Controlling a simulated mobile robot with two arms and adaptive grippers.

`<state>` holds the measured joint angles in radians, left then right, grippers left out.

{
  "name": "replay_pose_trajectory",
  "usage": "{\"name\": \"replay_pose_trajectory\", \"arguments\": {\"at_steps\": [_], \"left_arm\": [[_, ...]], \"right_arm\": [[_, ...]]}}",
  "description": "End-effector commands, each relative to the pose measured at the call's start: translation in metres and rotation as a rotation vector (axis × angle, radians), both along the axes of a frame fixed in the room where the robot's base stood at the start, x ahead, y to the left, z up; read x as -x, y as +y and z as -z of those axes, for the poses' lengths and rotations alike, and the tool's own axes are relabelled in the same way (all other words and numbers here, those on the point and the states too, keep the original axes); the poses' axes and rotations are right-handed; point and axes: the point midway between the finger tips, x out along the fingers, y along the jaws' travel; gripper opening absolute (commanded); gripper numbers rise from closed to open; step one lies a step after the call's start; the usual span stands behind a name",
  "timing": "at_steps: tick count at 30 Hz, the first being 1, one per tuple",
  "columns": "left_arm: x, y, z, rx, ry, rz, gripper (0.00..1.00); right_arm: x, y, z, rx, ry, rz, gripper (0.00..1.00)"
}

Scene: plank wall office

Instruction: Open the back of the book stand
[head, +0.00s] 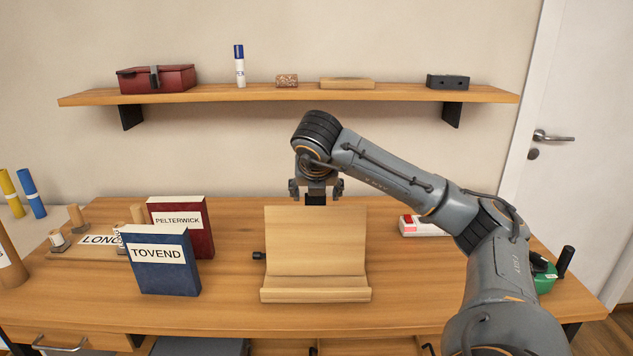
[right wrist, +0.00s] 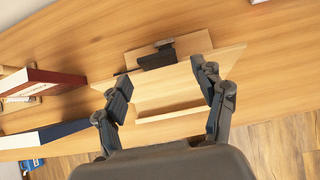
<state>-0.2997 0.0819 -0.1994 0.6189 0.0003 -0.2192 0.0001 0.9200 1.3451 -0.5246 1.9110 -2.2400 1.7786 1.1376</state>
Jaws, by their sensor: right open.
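The wooden book stand (head: 316,240) stands in the middle of the desk, its back board leaning up behind a front ledge. It also shows in the right wrist view (right wrist: 170,108). A dark knob (head: 258,255) sticks out at its left side. A black piece (right wrist: 156,58) sits behind the board in the right wrist view. My right gripper (head: 316,190) points down above and behind the board's top edge. In the right wrist view its two fingers (right wrist: 163,85) are apart with nothing between them. My left gripper is not in view.
A blue book (head: 160,262) and a red book (head: 184,225) stand left of the stand. A white box (head: 420,226) and a green tool (head: 543,275) lie to the right. A shelf (head: 290,94) with small items hangs above. The desk just right of the stand is clear.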

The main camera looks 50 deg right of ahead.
Motion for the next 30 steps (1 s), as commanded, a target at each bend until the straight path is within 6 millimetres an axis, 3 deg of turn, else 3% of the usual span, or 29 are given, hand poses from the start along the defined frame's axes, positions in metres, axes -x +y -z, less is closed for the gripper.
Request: {"name": "replay_pose_trajectory", "arguments": {"at_steps": [8, 18, 30], "left_arm": [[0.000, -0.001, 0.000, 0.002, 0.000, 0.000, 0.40], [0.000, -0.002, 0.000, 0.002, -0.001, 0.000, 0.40], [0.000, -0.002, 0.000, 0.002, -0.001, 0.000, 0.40]], "right_arm": [[0.027, 0.034, -0.055, -0.001, -0.007, -0.004, 0.70], [0.035, 0.042, -0.070, 0.003, -0.003, -0.003, 0.70], [0.039, 0.044, -0.073, 0.001, 0.002, 0.000, 0.70]]}}
